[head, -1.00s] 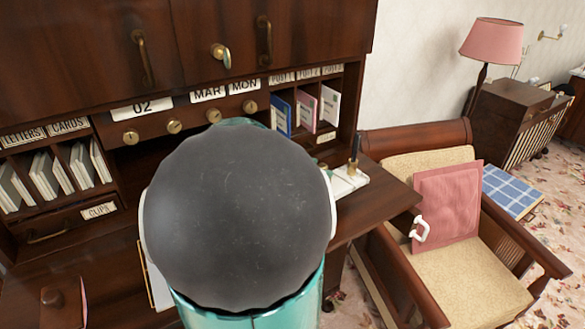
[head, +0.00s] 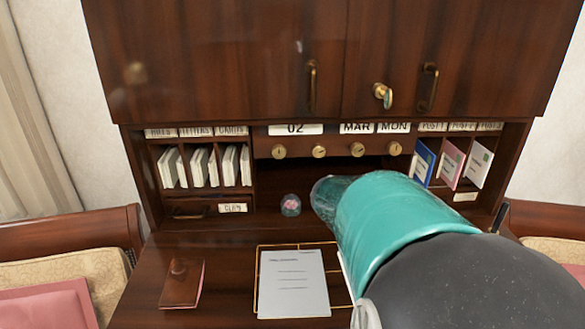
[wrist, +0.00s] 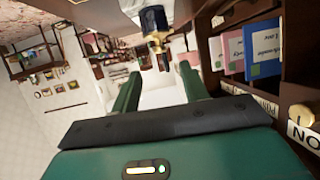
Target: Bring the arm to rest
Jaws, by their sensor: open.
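My arm, in teal and dark grey, reaches in from the lower right of the head view toward the desk's pigeonholes. My gripper shows in the wrist view (wrist: 158,92) with its two green fingers apart and nothing between them. In the head view the fingers are hidden behind my arm. A dark-blue and brass object (wrist: 155,25) is beyond the fingertips in the wrist view, apart from them. The blue, pink and white cards (head: 450,163) stand in the right pigeonholes, close to my arm in the picture.
Upper cabinet doors (head: 230,60) overhang the pigeonholes. Chairs stand on both sides, the left one (head: 70,235) with a pink cushion.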

